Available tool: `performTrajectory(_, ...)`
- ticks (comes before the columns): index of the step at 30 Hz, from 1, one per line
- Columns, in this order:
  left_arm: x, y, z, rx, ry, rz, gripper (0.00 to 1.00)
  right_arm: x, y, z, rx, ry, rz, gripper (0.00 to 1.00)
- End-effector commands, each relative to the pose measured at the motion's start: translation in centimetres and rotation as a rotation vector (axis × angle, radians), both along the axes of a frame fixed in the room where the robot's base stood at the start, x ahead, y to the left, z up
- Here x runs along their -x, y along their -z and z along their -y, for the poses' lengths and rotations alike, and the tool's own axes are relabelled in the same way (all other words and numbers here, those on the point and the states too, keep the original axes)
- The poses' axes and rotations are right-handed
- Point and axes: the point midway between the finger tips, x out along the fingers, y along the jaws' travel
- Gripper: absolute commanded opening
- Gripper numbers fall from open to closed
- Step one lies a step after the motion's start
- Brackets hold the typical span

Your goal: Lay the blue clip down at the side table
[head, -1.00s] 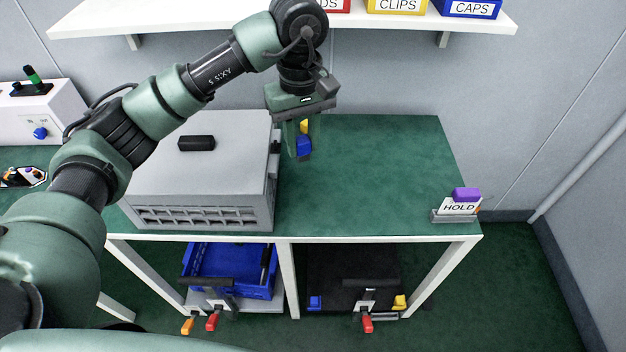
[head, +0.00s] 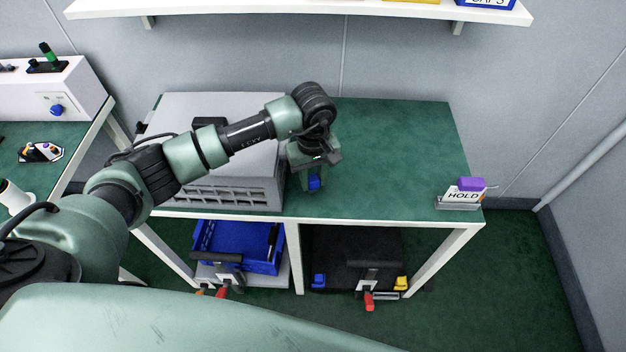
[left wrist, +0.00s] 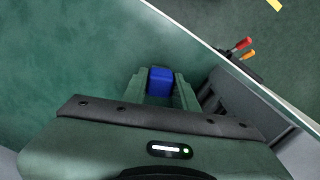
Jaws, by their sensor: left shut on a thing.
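The blue clip (head: 314,183) is between the fingers of my left gripper (head: 313,187). In the left wrist view the blue clip (left wrist: 160,82) sits between the two green fingers of the left gripper (left wrist: 160,88). The gripper is shut on it and points down at the side table (head: 390,150), which has a green top. It is over the front part of the top, just right of the grey box. Whether the clip touches the top is hard to tell. My right gripper is not in view.
The grey slotted box (head: 235,192) stands close left of the gripper. A HOLD sign (head: 462,196) with a purple block (head: 471,184) stands at the right front corner. The tabletop between is clear. A blue crate (head: 235,245) and a black case (head: 352,250) are below.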

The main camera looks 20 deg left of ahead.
Motion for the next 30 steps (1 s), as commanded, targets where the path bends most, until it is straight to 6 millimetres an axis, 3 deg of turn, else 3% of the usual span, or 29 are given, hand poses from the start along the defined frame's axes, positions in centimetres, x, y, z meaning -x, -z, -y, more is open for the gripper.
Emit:
performTrajectory(4,0.0,1.7,0.0,0.001,0.0,-0.001,0.0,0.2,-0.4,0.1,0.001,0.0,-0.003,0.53)
performTrajectory(15,0.0,2.2,0.0,0.0,0.001,0.001,0.0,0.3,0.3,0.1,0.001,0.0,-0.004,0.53)
performTrajectory(16,0.0,2.1,0.0,-0.001,0.001,0.001,0.31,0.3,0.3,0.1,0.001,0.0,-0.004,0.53)
performTrajectory(18,0.0,2.0,0.0,-0.001,0.001,0.001,0.5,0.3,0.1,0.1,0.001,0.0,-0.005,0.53)
performTrajectory(30,0.0,1.5,0.0,0.001,0.0,0.001,0.5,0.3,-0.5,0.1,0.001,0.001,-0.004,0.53)
